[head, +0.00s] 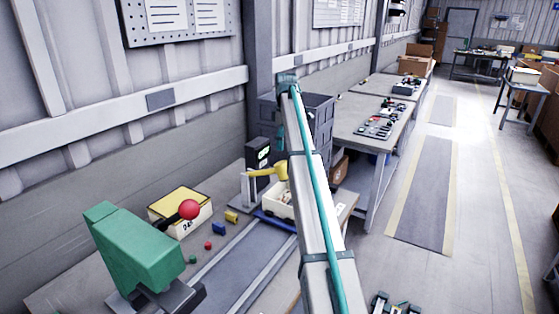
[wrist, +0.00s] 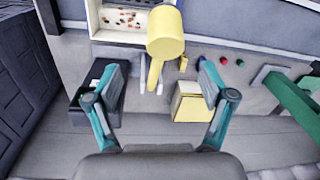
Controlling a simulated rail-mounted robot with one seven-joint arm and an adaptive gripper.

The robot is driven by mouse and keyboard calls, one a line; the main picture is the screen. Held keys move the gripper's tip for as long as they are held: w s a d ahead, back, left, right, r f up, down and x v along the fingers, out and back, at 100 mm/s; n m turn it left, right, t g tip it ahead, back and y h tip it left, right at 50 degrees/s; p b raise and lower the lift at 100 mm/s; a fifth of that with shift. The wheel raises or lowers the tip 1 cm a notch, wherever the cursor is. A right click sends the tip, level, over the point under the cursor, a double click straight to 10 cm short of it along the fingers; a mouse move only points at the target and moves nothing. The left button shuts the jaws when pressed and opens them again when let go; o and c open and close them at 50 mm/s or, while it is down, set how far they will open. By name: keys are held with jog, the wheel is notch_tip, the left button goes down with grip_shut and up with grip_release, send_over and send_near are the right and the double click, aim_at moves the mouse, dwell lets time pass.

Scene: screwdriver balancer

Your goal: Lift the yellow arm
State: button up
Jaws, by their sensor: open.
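The yellow arm (head: 266,172) stands out sideways over the bench in the head view, with its wide end beside my arm. In the wrist view the yellow arm (wrist: 165,38) shows at the top centre, its wide end up and its narrow part pointing down the picture. My gripper (wrist: 163,82) is open and empty. Its teal fingers stand apart to either side below the yellow arm, and I see no contact. I cannot make out the fingers clearly in the head view.
A yellow-topped box (head: 180,207), a red ball (head: 189,209), small coloured pieces and a green machine (head: 135,247) are on the bench. A black device (head: 258,153) stands behind the yellow arm. A pale bin (wrist: 122,18) of small parts lies close by.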

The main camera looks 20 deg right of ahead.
aim_at(281, 163)
jog(key=shift+a+r, duration=0.25)
jog(key=shift+a, duration=0.2)
jog(key=shift+s+f, duration=0.1)
jog(key=shift+f, duration=0.2)
jog(key=f+p, duration=0.1)
jog(key=f, duration=0.2)
jog(key=f+p, duration=0.1)
jog(key=f, duration=0.2)
jog(key=f+p, duration=0.1)
jog(key=f, duration=0.3)
jog(key=shift+s+a, duration=0.25)
jog(key=shift+a, duration=0.05)
grip_shut()
